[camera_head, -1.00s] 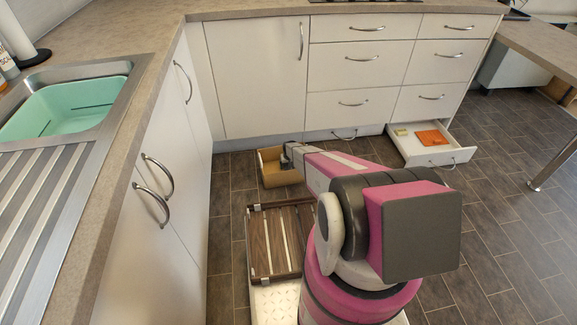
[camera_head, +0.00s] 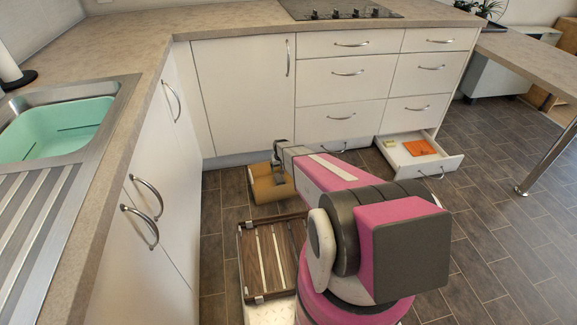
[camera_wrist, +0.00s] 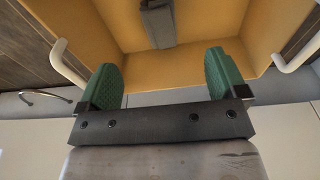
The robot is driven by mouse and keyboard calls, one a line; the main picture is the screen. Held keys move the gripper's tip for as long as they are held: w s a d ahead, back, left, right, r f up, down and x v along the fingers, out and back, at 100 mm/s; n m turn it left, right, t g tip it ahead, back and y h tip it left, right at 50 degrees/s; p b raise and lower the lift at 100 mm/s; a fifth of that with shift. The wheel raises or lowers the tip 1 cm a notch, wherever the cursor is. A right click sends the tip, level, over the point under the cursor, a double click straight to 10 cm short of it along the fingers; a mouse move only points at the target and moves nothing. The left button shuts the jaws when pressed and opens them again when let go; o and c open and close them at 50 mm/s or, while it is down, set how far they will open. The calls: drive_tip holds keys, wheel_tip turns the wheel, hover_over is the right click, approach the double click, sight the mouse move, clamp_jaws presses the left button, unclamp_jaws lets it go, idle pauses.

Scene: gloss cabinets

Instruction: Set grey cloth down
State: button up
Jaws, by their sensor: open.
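In the wrist view a folded dark grey piece (camera_wrist: 160,24), seemingly the grey cloth, lies apart from my fingers, against the yellow-tan inside of an open box (camera_wrist: 95,22). My gripper (camera_wrist: 163,64) has its two green-padded fingers spread, with nothing between them. In the head view my gripper (camera_head: 281,152) is at the far end of the arm, above the back of the tan box (camera_head: 268,187) on the floor. The cloth cannot be made out in the head view.
A slatted wooden tray (camera_head: 272,258) is in front of the box. An open low drawer (camera_head: 447,163) at the right holds an orange cloth (camera_head: 419,147) and a small yellow item (camera_head: 390,142). White cabinets (camera_head: 245,90) stand behind and left. Floor at right is clear.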

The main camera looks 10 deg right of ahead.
drive_tip(key=s+r+g, duration=0.1)
drive_tip(key=s+r, duration=3.4)
drive_tip(key=r, duration=0.2)
drive_tip(key=shift+s+a+r+m, duration=0.2)
drive_tip(key=shift+a+r+m, duration=0.05)
drive_tip(key=shift+a+m, duration=0.15)
